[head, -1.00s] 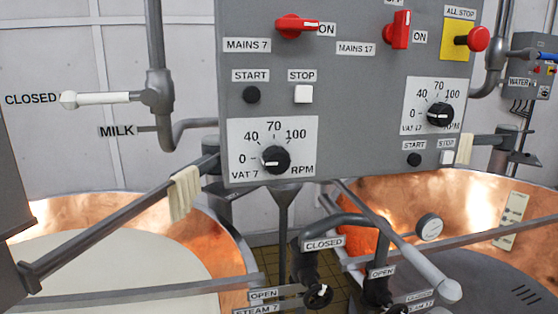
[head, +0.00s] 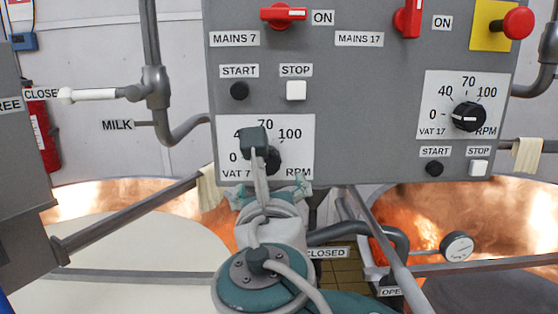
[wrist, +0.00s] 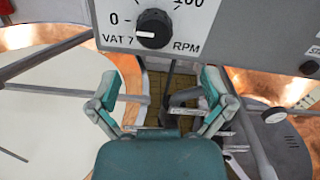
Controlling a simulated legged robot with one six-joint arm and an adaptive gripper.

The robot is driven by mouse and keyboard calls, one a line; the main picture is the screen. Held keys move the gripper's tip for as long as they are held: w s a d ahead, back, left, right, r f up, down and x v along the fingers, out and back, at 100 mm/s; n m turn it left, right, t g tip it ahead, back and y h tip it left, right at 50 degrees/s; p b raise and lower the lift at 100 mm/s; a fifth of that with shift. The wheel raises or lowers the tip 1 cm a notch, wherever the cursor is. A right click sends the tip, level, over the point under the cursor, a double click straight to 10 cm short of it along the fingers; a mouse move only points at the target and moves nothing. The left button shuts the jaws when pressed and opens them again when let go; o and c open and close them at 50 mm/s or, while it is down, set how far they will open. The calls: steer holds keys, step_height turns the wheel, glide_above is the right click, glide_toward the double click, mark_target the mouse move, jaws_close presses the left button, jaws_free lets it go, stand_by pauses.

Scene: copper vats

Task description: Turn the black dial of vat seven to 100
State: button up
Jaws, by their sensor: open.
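The black dial of vat seven (wrist: 153,28) is on the lower left of the grey control panel. In the wrist view its white mark points left, close to 0. In the head view the dial (head: 274,160) is partly hidden behind a part of my arm, which also covers some of the scale. My gripper (wrist: 157,80) is open and empty, its two teal-grey fingers spread apart. In the wrist view it is below the dial and not touching it. In the head view my gripper (head: 268,190) is in front of the panel's lower edge.
Above the dial are the black start button (head: 239,91), white stop button (head: 296,90) and red Mains 7 switch (head: 284,15). The similar vat 17 dial (head: 469,116) is to the right. Pipes and a gauge (head: 457,247) lie below, between copper vats. A cloth (head: 210,188) hangs left.

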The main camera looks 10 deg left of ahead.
mark_target(267, 164)
steer(key=x, duration=0.9)
steer(key=shift+a+f, duration=0.1)
steer(key=shift+a, duration=0.15)
steer(key=shift+w+d, duration=0.15)
steer(key=shift+w, duration=0.2)
steer(key=shift+a, duration=0.5)
steer(key=shift+c, duration=0.6)
steer(key=shift+a+f, duration=0.1)
steer(key=c, duration=1)
steer(key=shift+d, duration=0.25)
